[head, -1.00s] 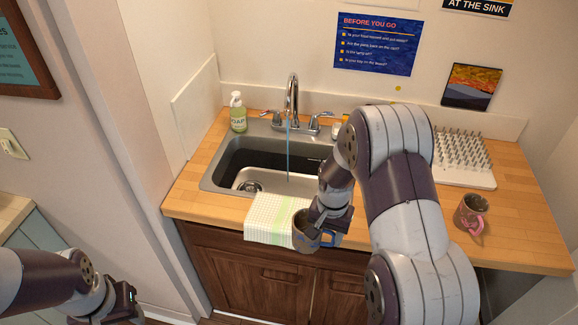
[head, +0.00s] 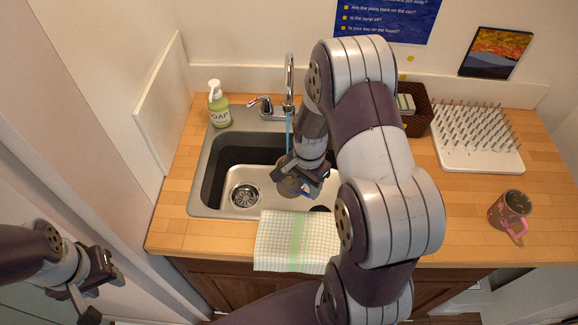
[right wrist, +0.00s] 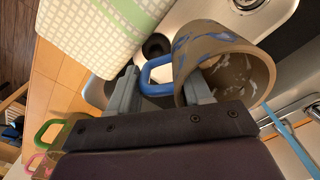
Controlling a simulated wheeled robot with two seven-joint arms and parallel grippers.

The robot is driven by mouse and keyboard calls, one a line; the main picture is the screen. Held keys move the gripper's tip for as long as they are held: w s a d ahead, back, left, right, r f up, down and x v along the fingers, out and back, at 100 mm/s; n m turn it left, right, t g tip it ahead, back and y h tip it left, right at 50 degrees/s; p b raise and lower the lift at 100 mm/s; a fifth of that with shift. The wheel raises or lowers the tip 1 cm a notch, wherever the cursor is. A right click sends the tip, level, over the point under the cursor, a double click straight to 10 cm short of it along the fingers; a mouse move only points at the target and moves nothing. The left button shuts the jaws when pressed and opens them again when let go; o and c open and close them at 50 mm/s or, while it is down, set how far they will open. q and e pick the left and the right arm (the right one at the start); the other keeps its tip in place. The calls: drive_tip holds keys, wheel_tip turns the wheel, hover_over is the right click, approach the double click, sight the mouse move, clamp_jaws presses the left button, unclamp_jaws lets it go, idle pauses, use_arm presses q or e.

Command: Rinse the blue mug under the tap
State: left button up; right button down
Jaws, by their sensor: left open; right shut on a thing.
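The brown mug with blue patches and a blue handle (head: 287,187) is in my right gripper (head: 303,180), over the sink basin (head: 217,205). In the right wrist view the mug (right wrist: 240,65) is tilted, and its handle lies between the fingers of my right gripper (right wrist: 160,90). The tap (head: 290,85) is running. Its thin blue water stream (head: 288,130) falls behind my right gripper and shows close to the mug's rim in the right wrist view (right wrist: 290,135). I cannot tell whether it enters the mug. My left gripper (head: 100,285) is open and empty, left of the counter.
A checked towel (head: 290,240) hangs over the counter's front edge. A soap bottle (head: 219,105) stands behind the sink at left. A basket (head: 418,122), a spiked drying rack (head: 480,155) and a pink-handled mug (head: 508,210) are on the right. A green-handled item (right wrist: 48,130) shows in the wrist view.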

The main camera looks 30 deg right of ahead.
drive_tip(key=shift+w+f, duration=0.4)
drive_tip(key=shift+f, duration=0.45)
drive_tip(key=shift+s+d+r+b, duration=0.15)
drive_tip(key=shift+d+b, duration=0.05)
drive_tip(key=shift+b, duration=0.2)
use_arm(q)
drive_tip(key=shift+s+f+b, duration=0.15)
drive_tip(key=shift+f+b, duration=1)
drive_tip(key=shift+f, duration=0.3)
drive_tip(key=shift+s+f+b, duration=0.15)
drive_tip(key=shift+f+b, duration=0.95)
drive_tip(key=shift+f, duration=0.3)
use_arm(e)
drive_tip(key=w+d+f, duration=0.2)
drive_tip(key=w+d, duration=0.3)
drive_tip(key=w, duration=0.7)
drive_tip(key=shift+f, duration=0.2)
drive_tip(key=shift+d, duration=0.1)
use_arm(q)
drive_tip(key=shift+r, duration=0.15)
use_arm(e)
drive_tip(key=shift+s+d, duration=0.2)
drive_tip(key=shift+d, duration=0.3)
